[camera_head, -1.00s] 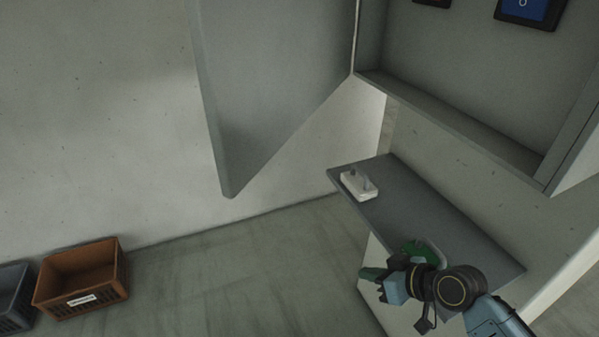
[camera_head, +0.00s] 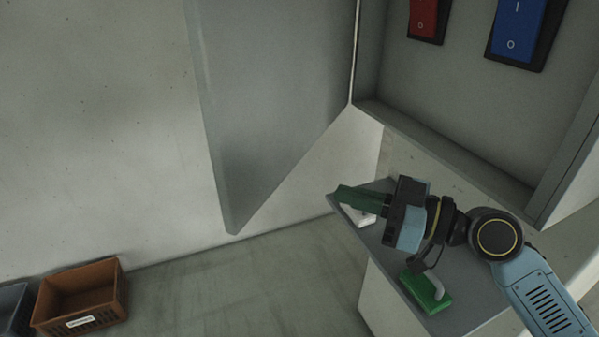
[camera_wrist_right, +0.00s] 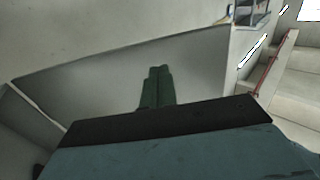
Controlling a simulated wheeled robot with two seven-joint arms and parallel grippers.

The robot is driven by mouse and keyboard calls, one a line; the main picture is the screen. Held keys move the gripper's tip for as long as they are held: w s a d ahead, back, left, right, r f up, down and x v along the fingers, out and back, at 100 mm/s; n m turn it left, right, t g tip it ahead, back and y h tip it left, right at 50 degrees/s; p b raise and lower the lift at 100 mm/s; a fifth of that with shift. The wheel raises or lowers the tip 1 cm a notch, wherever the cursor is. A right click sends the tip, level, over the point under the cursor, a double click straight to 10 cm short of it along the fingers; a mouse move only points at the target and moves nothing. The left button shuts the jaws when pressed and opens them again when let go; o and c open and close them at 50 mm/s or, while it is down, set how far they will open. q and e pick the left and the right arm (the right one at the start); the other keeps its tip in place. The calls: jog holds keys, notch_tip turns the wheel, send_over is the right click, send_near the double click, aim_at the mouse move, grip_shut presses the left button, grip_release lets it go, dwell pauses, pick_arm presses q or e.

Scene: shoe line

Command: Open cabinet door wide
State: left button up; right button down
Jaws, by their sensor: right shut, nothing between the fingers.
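The grey cabinet door (camera_head: 275,95) hangs open to the left of the cabinet (camera_head: 455,95), hinged on the cabinet's left edge. It also fills much of the right wrist view (camera_wrist_right: 120,80). My right gripper (camera_head: 345,194) is shut and empty, its green fingers pointing left. It is below the door and the cabinet opening, apart from the door in the head view. The right wrist view shows the closed fingers (camera_wrist_right: 158,80) against the door's surface behind; I cannot tell the distance. My left gripper is not in view.
Inside the cabinet are a red switch (camera_head: 427,18) and a blue switch (camera_head: 516,28). A grey shelf (camera_head: 455,280) below holds a green block with a grey handle (camera_head: 425,292) and a white item (camera_head: 358,217), partly hidden by my gripper. A brown crate (camera_head: 80,300) stands on the floor, lower left.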

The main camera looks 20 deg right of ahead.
aim_at(282, 177)
jog(key=p+x, duration=0.3)
jog(key=x, duration=0.4)
jog(key=shift+w+a+r, duration=0.1)
jog(key=shift+w+a, duration=0.2)
jog(key=shift+w+a+p, duration=0.3)
jog(key=shift+w+a, duration=0.15)
jog(key=shift+w, duration=0.05)
jog(key=shift+w, duration=0.1)
